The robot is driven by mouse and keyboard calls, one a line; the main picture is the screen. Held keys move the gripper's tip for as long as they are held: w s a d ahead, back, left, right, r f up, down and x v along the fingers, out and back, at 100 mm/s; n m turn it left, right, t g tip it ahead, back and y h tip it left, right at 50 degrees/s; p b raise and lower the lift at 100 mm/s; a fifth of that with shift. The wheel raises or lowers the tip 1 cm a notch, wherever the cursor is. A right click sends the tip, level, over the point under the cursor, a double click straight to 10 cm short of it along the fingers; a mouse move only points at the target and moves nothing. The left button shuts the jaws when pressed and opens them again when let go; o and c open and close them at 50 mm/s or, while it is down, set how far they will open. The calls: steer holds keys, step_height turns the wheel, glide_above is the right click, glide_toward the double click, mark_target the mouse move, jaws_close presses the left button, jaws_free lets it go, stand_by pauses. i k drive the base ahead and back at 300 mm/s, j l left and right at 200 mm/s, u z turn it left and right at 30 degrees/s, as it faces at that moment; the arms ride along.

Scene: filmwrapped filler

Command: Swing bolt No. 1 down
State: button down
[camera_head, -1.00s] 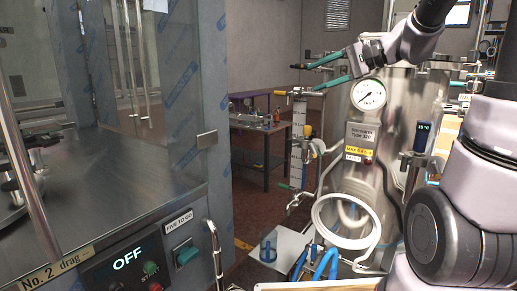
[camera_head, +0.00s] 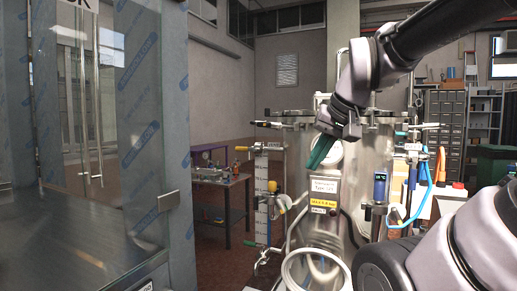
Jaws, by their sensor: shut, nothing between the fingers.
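The steel tank (camera_head: 365,160) stands right of centre with its lid edge at the top. A label plate and a yellow "MAX" strip (camera_head: 323,203) are on its front. My gripper (camera_head: 313,164) has teal fingers, is shut and empty, and points down and left in front of the tank's upper part. I cannot tell which is bolt No. 1, and no number is readable. Contact between gripper and tank cannot be told.
A glass-walled cabinet (camera_head: 150,130) fills the left. A work table (camera_head: 213,184) stands behind.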

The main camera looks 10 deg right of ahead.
mark_target(278, 125)
steer(key=j+z, duration=0.35)
steer(key=j, duration=0.15)
steer(key=j+z, duration=0.3)
steer(key=j, duration=0.25)
steer(key=z, duration=1)
steer(key=i+j, duration=0.05)
